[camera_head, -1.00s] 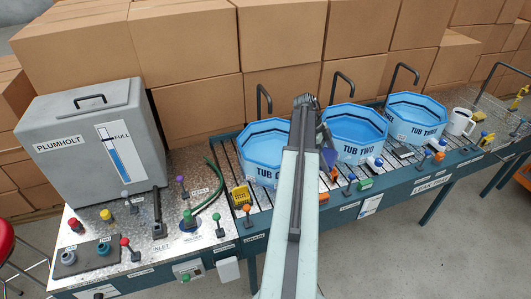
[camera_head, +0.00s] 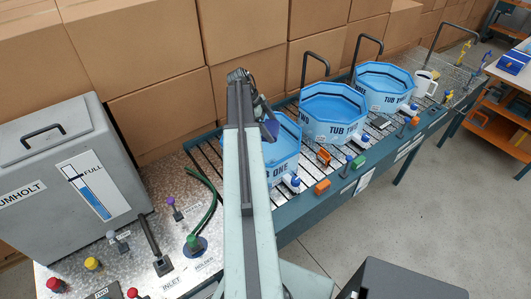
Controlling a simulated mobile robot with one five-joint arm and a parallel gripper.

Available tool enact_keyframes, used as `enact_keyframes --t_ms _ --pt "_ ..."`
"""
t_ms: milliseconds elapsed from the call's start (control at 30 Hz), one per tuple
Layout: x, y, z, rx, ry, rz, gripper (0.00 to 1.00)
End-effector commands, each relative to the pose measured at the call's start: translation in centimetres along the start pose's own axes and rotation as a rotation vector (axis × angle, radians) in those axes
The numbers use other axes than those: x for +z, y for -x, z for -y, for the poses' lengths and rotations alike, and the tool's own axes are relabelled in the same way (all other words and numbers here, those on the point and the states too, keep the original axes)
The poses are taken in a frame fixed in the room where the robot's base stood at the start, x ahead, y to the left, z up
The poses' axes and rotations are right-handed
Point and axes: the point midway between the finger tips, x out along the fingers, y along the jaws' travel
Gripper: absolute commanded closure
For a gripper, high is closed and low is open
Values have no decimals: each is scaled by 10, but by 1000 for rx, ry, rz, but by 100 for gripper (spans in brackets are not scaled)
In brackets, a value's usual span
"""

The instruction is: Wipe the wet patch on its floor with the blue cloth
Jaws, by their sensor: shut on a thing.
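My gripper (camera_head: 267,114) is shut on a small dark-blue piece, which looks like the blue cloth (camera_head: 271,129). It appears over the right side of Tub One (camera_head: 284,162), a light-blue eight-sided tub. The gap between the cloth and the tub is unclear. My arm crosses in front of the tub's left and hides much of its floor. Tub Two (camera_head: 334,112) and the third tub (camera_head: 385,84) stand to the right along the slatted bench. I cannot make out the wet patch in any tub.
Black hooked pipes stand behind the tubs, and small blue-and-white valves (camera_head: 292,181) line their front. A grey Plumholt tank (camera_head: 50,185) and a green hose (camera_head: 207,200) are at left. A white mug (camera_head: 424,84) stands at right. Cardboard boxes (camera_head: 158,105) wall the back.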

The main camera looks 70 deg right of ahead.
Motion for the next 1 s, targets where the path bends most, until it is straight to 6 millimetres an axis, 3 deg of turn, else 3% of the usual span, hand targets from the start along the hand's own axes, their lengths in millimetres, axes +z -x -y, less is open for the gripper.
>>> enact_keyframes --t_ms 300,400,1000 --pt "60 -93 2 35 -61 1 42" --pt "73 -112 2 47 -81 1 42" --pt "85 -134 1 58 -101 0 42"
